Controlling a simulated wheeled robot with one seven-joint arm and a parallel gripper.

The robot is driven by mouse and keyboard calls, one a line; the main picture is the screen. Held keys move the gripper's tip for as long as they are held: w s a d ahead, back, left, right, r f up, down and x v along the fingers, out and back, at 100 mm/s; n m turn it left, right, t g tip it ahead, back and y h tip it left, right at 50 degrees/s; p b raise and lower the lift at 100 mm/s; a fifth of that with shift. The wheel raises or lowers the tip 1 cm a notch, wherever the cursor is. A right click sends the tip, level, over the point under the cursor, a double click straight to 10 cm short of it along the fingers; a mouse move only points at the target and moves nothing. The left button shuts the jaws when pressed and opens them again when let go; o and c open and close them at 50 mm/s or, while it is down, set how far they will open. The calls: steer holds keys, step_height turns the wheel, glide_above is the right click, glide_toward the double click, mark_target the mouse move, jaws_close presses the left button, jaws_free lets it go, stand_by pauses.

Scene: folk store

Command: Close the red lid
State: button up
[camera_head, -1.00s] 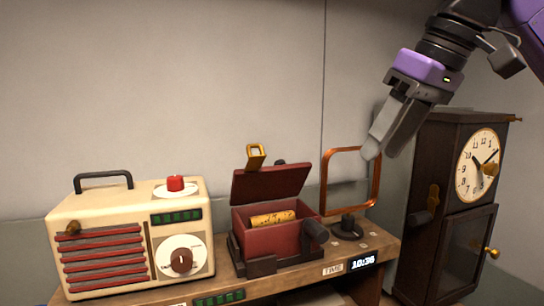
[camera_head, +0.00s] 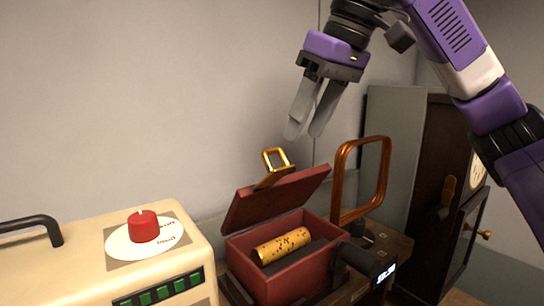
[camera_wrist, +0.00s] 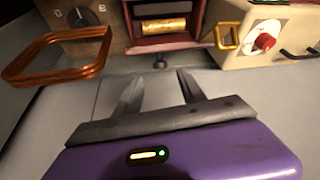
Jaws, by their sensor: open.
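The red lid (camera_head: 275,199) stands raised and tilted back on a red box (camera_head: 290,278) in the head view. A gold square loop (camera_head: 277,160) sticks up from the lid's upper edge; it also shows in the wrist view (camera_wrist: 228,37). A gold pinned cylinder (camera_head: 283,246) lies inside the open box and shows in the wrist view (camera_wrist: 164,25). My gripper (camera_head: 304,134) is open and empty, above and behind the lid, apart from it. In the wrist view its two fingers (camera_wrist: 158,82) point toward the box.
A cream radio (camera_head: 110,265) with a red knob (camera_head: 143,226) stands left of the box. A copper square loop (camera_head: 340,185) stands to the right. A dark clock cabinet (camera_head: 425,160) is further right. The wall is behind; the space above the box is clear.

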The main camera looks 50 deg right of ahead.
steer(key=p+x, duration=0.1)
steer(key=x, duration=0.6)
steer(key=shift+w+f, duration=0.15)
steer(key=shift+f, duration=0.15)
jaws_close()
stand_by(1.2)
